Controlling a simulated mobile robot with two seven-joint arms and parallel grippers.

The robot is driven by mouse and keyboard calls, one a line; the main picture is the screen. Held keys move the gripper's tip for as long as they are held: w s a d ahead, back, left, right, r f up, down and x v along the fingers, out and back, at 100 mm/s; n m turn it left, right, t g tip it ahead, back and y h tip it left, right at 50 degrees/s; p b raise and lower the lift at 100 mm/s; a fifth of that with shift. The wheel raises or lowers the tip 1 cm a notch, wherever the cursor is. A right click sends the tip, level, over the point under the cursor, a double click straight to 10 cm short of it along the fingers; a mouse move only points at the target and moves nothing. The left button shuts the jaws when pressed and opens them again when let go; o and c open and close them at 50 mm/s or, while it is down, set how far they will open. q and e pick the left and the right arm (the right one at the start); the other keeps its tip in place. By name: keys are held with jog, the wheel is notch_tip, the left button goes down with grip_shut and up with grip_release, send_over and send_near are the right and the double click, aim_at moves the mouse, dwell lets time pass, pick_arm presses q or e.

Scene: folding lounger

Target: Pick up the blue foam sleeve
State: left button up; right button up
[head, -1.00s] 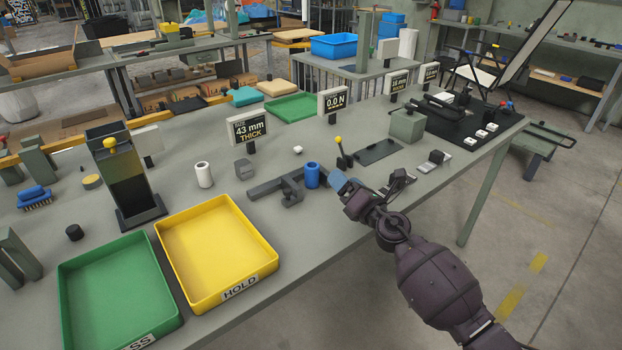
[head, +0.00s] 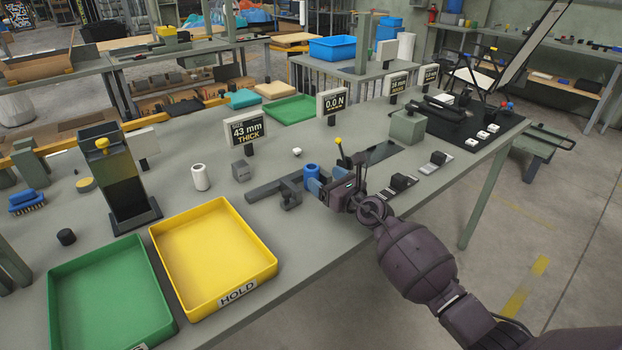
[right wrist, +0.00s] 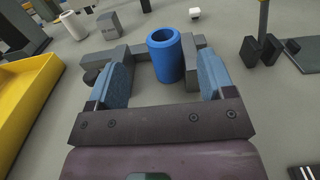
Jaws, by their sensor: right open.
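The blue foam sleeve (head: 311,171) stands upright on the grey bench, against a dark grey bracket or gauge (head: 287,190). In the right wrist view the sleeve (right wrist: 166,58) is a hollow blue cylinder with its open top showing. My right gripper (head: 322,184) is open at the sleeve, and partly hides it in the head view. In the right wrist view its two blue-padded fingers (right wrist: 163,66) stand left and right of the sleeve, with a visible gap on each side. The sleeve appears nearer the right finger. My left gripper is not in view.
A yellow HOLD tray (head: 187,293) and a green tray (head: 62,318) lie at the front left. A white cylinder (head: 200,178) and a grey block (head: 242,171) stand left of the sleeve. A yellow-knobbed lever (head: 339,142) stands close behind my right gripper.

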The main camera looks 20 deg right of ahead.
aim_at(317, 170)
jog(key=shift+w+a, duration=0.2)
jog(key=shift+w, duration=0.4)
jog(key=b+x, duration=0.1)
jog(key=x, duration=0.2)
jog(key=shift+w+d+f, duration=0.1)
jog(key=shift+f, duration=0.05)
jog(key=shift+w+b, duration=0.35)
jog(key=shift+w, duration=0.1)
jog(key=c, duration=1.1)
jog(key=shift+r, duration=0.25)
